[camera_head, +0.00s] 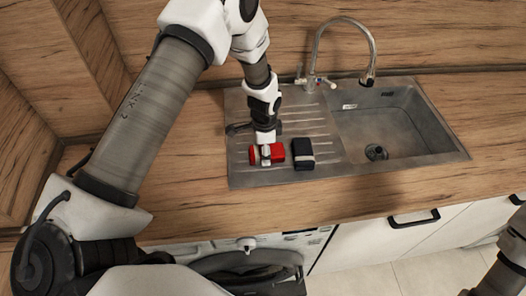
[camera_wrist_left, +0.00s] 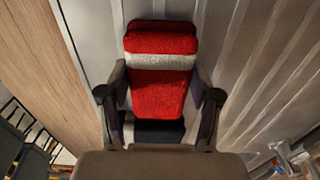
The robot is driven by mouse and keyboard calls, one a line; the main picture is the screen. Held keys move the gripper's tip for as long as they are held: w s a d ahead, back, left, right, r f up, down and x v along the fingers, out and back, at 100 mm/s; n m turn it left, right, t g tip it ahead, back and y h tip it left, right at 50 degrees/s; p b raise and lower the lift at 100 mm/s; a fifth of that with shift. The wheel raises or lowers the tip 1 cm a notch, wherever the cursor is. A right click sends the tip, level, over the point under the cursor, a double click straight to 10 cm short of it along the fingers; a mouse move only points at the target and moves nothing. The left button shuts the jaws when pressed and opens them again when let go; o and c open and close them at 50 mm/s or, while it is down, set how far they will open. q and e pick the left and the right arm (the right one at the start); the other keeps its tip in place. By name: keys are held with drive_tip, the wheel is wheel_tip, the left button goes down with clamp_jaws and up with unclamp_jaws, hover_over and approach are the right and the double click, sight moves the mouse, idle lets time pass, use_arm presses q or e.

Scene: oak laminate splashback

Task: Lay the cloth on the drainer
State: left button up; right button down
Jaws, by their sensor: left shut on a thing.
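A folded red cloth with a white band (camera_head: 278,152) is at the front left part of the steel drainer (camera_head: 240,112). My left gripper (camera_head: 265,158) points down over it and is shut on it. In the left wrist view the red cloth (camera_wrist_left: 158,95) sits between the two fingers (camera_wrist_left: 160,100), with ridged steel behind it. I cannot tell whether it touches the drainer. A dark navy folded cloth with a pale stripe (camera_head: 303,153) lies just right of it. A dark piece (camera_wrist_left: 158,132) shows below the red in the wrist view. My right gripper is out of view.
The sink basin (camera_head: 385,125) with a curved tap (camera_head: 345,22) is right of the drainer. The wooden worktop (camera_head: 205,205) is clear in front. A washing machine (camera_head: 250,262) and white cupboard fronts (camera_head: 365,240) stand below. The drainer's back part looks free.

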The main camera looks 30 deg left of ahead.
use_arm(q)
drive_tip(key=shift+w+a+f, duration=0.15)
drive_tip(key=shift+w, duration=0.05)
drive_tip(key=o, duration=1)
drive_tip(key=shift+w+a, duration=0.1)
drive_tip(key=shift+a, duration=0.1)
drive_tip(key=shift+d, duration=0.25)
wheel_tip(320, 180, up, 12)
drive_tip(key=b, duration=0.4)
drive_tip(key=shift+a, duration=0.1)
